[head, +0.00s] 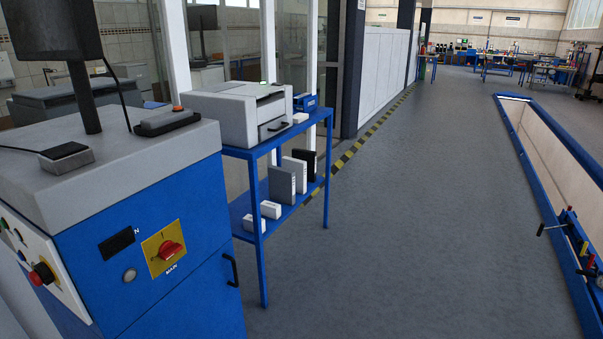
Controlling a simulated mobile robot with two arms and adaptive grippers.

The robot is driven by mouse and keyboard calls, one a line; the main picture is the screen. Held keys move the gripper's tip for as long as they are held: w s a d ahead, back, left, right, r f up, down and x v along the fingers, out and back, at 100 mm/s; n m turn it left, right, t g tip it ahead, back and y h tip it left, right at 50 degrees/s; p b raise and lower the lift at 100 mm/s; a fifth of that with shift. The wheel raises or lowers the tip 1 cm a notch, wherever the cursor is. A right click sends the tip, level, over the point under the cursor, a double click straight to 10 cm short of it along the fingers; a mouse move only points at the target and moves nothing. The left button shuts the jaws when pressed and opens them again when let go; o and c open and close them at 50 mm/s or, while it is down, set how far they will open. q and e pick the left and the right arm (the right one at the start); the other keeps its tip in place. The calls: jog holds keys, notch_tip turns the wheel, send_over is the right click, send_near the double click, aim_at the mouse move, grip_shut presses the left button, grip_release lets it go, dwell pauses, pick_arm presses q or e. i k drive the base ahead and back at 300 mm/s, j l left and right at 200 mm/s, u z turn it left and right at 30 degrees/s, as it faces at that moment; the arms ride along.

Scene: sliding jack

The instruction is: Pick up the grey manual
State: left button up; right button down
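A grey manual (281,185) stands upright on the lower shelf of a blue metal table. It is the front one of a short row. A white manual (297,172) and a black manual (309,165) stand just behind it. Neither of my grippers shows in the head view, and nothing touches the manual.
The blue table (262,245) carries a printer (238,112) on top and small white boxes (262,216) on its lower shelf. A blue control cabinet (165,255) stands close at left. A blue-edged pit (545,145) runs along the right. The grey floor between is clear.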

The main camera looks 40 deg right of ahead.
aim_at(281, 182)
jog(key=z, duration=1.15)
